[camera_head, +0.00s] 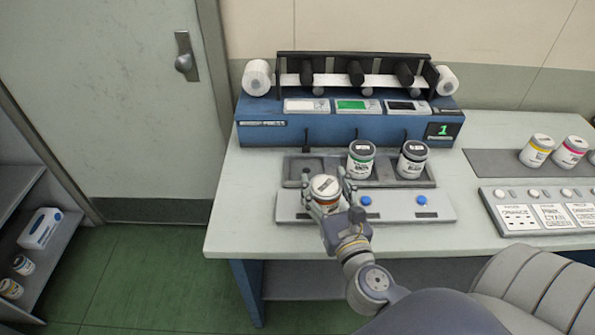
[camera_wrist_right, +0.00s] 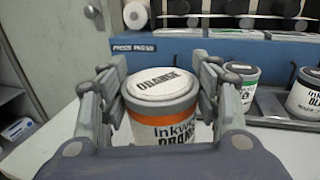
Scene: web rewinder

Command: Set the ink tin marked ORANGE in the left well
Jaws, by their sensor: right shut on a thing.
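The ink tin marked ORANGE (camera_wrist_right: 160,110) is white with an orange band and a labelled white lid; in the head view the tin (camera_head: 324,188) is between the fingers of my right gripper (camera_head: 328,200). The right gripper, seen in the wrist view too (camera_wrist_right: 165,120), is shut on it, upright. The tin is in front of the left well (camera_head: 303,170), which looks empty. The middle well holds a green-banded tin (camera_head: 361,160) and the right well a black-banded tin (camera_head: 412,159). How high the tin is above the table is hard to tell. My left gripper is not in view.
The blue rewinder (camera_head: 350,122) stands behind the wells. A grey button panel (camera_head: 440,208) with blue buttons lies in front of them. A yellow tin (camera_head: 537,151) and a magenta tin (camera_head: 570,152) stand on a mat at right. The table's left front is clear.

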